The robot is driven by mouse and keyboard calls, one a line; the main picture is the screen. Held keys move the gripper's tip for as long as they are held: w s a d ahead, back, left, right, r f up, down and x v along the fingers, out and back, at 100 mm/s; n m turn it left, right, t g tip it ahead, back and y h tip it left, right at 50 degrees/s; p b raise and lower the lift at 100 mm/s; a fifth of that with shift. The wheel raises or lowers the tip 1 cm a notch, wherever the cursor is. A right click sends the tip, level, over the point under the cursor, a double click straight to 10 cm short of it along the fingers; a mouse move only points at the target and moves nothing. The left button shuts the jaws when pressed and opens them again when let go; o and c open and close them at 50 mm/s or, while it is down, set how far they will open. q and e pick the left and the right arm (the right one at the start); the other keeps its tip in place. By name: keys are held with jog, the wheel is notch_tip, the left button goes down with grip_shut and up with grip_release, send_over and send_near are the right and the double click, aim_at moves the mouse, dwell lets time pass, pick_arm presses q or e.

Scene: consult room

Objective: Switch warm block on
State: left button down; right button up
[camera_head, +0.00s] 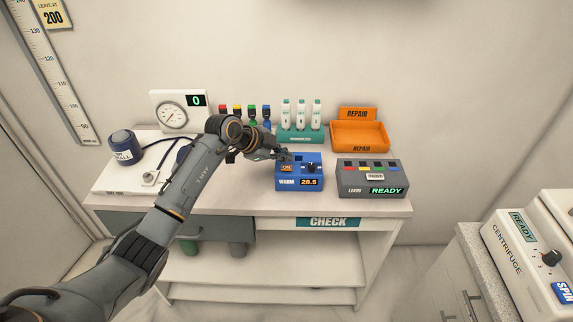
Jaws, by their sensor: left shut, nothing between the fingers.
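The warm block is a blue box (299,184) on the desk, labelled WARM, with a display reading 28.5. On its top are an orange ON switch (287,168) and a black knob (311,167). My left gripper (284,156) is shut and empty at the block's back left edge, just behind the ON switch. I cannot tell whether its fingertips touch the block. My right gripper is not in view.
A grey READY box (372,181) stands right of the block. Behind are a teal rack of white bottles (300,136), an orange REPAIR tray (360,122) and a dial gauge (171,112). A centrifuge (520,250) stands at far right.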

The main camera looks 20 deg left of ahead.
aim_at(284, 169)
pick_arm(q)
notch_tip(284, 169, up, 4)
jog(key=p, duration=0.3)
jog(key=shift+f, duration=0.1)
dwell(0.6)
